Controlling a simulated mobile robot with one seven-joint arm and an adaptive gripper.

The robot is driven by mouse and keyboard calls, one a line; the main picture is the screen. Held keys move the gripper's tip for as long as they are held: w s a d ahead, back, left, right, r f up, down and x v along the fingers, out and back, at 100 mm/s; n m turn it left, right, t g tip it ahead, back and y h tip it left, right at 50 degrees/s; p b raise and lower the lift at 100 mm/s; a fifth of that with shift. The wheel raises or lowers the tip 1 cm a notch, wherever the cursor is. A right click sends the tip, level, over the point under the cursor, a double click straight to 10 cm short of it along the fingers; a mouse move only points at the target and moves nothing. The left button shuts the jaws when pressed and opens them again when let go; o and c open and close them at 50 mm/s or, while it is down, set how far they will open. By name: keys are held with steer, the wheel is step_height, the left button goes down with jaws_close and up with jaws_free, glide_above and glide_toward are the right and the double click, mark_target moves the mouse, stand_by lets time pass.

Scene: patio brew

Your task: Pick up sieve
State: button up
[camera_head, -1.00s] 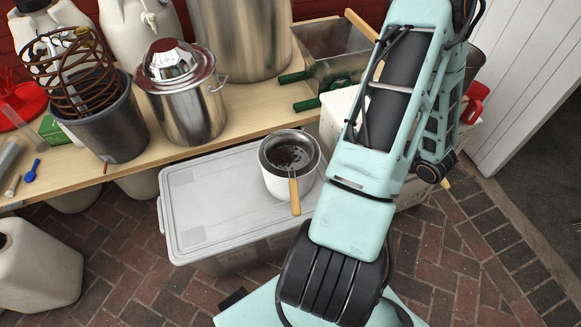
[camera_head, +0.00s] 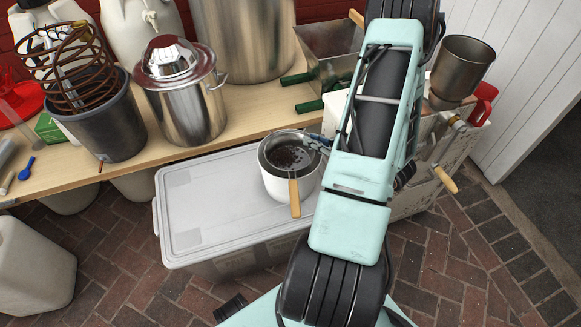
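The sieve (camera_head: 290,152) is a round metal strainer with dark contents showing in it and a wooden handle (camera_head: 294,197) pointing toward me. It rests in the mouth of a white pot (camera_head: 275,188) on the lid of a clear storage box (camera_head: 205,215). My arm stands upright just right of the sieve. A small part of my gripper (camera_head: 318,141) shows at the sieve's right rim. The rest is hidden behind my arm, so I cannot tell its opening or whether it touches the sieve.
A wooden bench (camera_head: 235,110) behind holds a steel pot (camera_head: 185,105), a grey bucket (camera_head: 105,125) with a copper coil and a large steel kettle (camera_head: 245,40). A metal funnel-like vessel (camera_head: 460,65) and a red jug (camera_head: 484,103) stand at right. The box lid's left side is clear.

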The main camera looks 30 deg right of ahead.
steer(key=shift+w+f, duration=0.2)
steer(key=shift+w, duration=0.3)
jaws_close()
steer(key=shift+r, duration=0.1)
